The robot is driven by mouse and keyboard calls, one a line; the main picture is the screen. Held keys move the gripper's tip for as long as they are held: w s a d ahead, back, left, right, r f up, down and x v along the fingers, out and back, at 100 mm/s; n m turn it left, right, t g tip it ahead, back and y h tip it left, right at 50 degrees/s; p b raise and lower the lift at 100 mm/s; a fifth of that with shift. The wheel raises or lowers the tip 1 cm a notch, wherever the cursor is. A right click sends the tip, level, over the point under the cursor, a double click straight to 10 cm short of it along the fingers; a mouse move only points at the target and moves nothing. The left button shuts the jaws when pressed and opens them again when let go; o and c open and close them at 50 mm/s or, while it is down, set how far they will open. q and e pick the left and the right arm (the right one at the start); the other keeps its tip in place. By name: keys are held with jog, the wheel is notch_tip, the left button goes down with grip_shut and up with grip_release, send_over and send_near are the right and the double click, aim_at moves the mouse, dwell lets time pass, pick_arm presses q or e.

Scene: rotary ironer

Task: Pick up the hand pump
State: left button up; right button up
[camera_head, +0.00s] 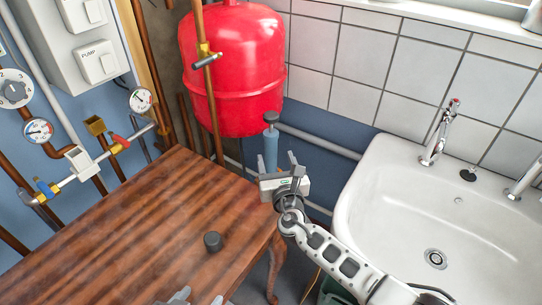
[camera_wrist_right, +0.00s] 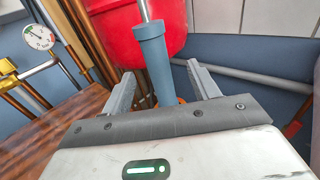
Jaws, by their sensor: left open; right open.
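The hand pump is a blue-grey upright cylinder (camera_head: 271,150) with a dark handle on top, standing just past the table's far right corner, below the red tank. In the right wrist view the pump (camera_wrist_right: 155,62) shows a collar and a thin rod, slightly tilted. My right gripper (camera_head: 279,164) is open, close to the pump. In the wrist view its fingers (camera_wrist_right: 160,75) lie on either side of the pump; I see no contact. The pump's lower part is hidden by the gripper. My left gripper (camera_head: 196,298) is open, barely in view at the bottom edge.
A white sink (camera_head: 395,200) stands to the right. Gauges, valves and a switch box (camera_head: 85,45) are at the left.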

aim_at(272, 153)
jog(key=shift+w+a, duration=0.25)
jog(key=shift+w, duration=0.5)
jog(key=shift+w+a, duration=0.2)
jog(key=shift+w, duration=0.5)
jog(key=shift+w+a, duration=0.25)
jog(key=shift+w, duration=0.95)
jog(key=c, duration=1.3)
notch_tip(272, 153, up, 10)
jog(key=shift+r, duration=0.1)
jog(key=shift+f, duration=3.55)
